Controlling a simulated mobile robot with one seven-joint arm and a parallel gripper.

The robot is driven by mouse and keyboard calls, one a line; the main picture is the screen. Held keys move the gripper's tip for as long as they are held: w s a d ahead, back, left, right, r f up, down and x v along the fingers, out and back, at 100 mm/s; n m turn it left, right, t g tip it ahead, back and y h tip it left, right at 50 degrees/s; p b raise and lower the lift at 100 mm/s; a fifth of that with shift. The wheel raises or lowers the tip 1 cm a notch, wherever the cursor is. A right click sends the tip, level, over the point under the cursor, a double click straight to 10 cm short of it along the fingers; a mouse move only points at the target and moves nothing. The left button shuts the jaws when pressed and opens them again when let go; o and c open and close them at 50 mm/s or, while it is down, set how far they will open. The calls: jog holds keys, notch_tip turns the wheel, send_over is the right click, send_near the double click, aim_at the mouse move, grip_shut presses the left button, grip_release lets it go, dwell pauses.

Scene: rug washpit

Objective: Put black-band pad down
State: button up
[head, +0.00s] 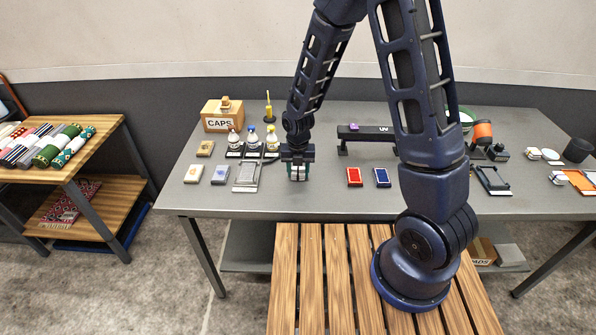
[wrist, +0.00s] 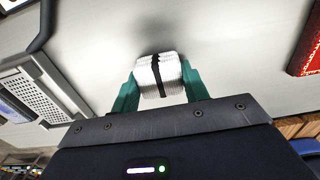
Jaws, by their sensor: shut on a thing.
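My gripper (wrist: 158,88) has teal fingers shut on the black-band pad (wrist: 146,80), a white layered pad with a black band around its middle. In the wrist view the pad is held between the fingertips, with the grey table top (wrist: 190,28) behind it and a soft shadow beside it. Whether the pad touches the table cannot be told. In the head view my gripper (head: 298,172) points down over the front middle part of the table (head: 325,195), and the pad there is small and mostly hidden by the fingers.
A grey tray-like frame (head: 246,177) stands left of my gripper, and red (head: 354,176) and blue (head: 382,177) pads lie to its right. Bottles (head: 252,137) and a CAPS box (head: 222,117) stand behind at left. Bare table lies between my gripper and the red pad.

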aim_at(298, 170)
jog(key=o, duration=1)
jog(key=shift+f, duration=0.1)
jog(key=shift+c, duration=0.2)
notch_tip(298, 170, up, 12)
jog(key=d+r+m+t, duration=0.1)
jog(key=d+r+m, duration=0.8)
jog(key=s+d+r+m+t, duration=0.1)
jog(key=s+d+r+m, duration=0.5)
jog(key=d+m, duration=0.4)
jog(key=s+d+r+m+t, duration=0.2)
jog(key=s+d+r+m, duration=0.5)
jog(key=d+m, duration=0.4)
jog(key=r+m, duration=0.1)
jog(key=m, duration=0.5)
jog(key=shift+t, duration=0.3)
